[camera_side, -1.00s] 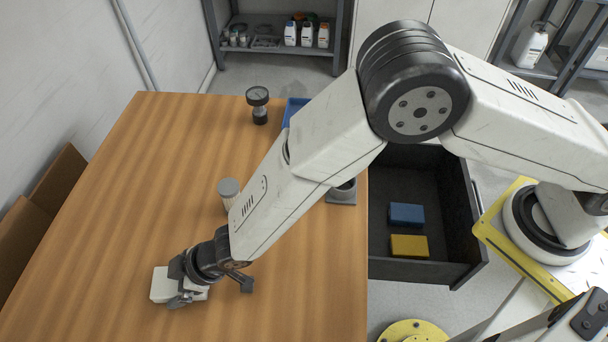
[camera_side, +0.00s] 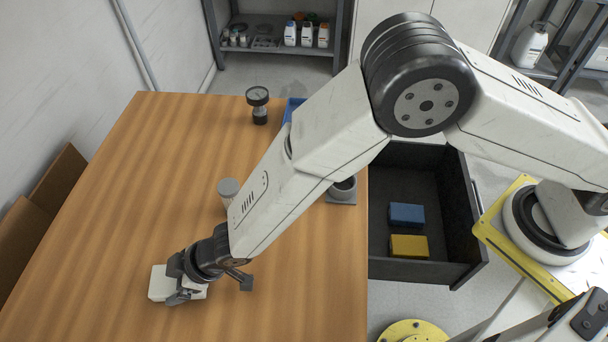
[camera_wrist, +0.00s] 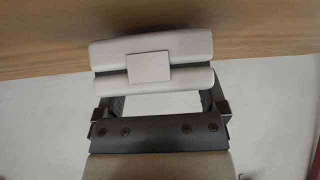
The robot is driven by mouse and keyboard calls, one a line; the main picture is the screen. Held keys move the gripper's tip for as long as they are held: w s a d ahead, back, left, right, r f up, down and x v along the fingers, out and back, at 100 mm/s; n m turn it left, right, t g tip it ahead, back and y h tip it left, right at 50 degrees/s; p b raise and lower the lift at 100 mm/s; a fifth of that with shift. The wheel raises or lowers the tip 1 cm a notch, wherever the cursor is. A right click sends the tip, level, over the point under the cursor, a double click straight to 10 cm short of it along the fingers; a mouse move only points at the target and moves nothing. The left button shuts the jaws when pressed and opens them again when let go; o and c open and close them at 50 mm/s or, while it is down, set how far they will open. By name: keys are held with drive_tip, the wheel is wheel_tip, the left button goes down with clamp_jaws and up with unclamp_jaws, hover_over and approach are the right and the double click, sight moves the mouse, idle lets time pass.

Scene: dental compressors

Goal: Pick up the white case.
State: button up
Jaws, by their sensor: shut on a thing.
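The white case (camera_side: 160,284) is a small pale box at the near left part of the wooden table (camera_side: 120,200). My gripper (camera_side: 182,288) is shut on it, with the fingers on either side. In the wrist view the case (camera_wrist: 150,68) sits between the fingers of my gripper (camera_wrist: 161,97), and shows a dark seam and a pale square patch in the middle. My gripper covers part of the case in the side view. I cannot tell whether there is a gap between the case and the table top.
A grey-lidded jar (camera_side: 228,188) and a round gauge (camera_side: 257,97) stand on the table. A grey holder (camera_side: 342,198) and a blue bin (camera_side: 293,106) are near its right edge. An open dark drawer holds a blue block (camera_side: 406,214) and a yellow block (camera_side: 409,246).

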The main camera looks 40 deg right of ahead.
drive_tip(key=shift+r, duration=0.45)
drive_tip(key=s+f+v, duration=0.1)
drive_tip(key=s+v, duration=0.2)
drive_tip(key=v, duration=1.4)
drive_tip(key=shift+r, duration=0.15)
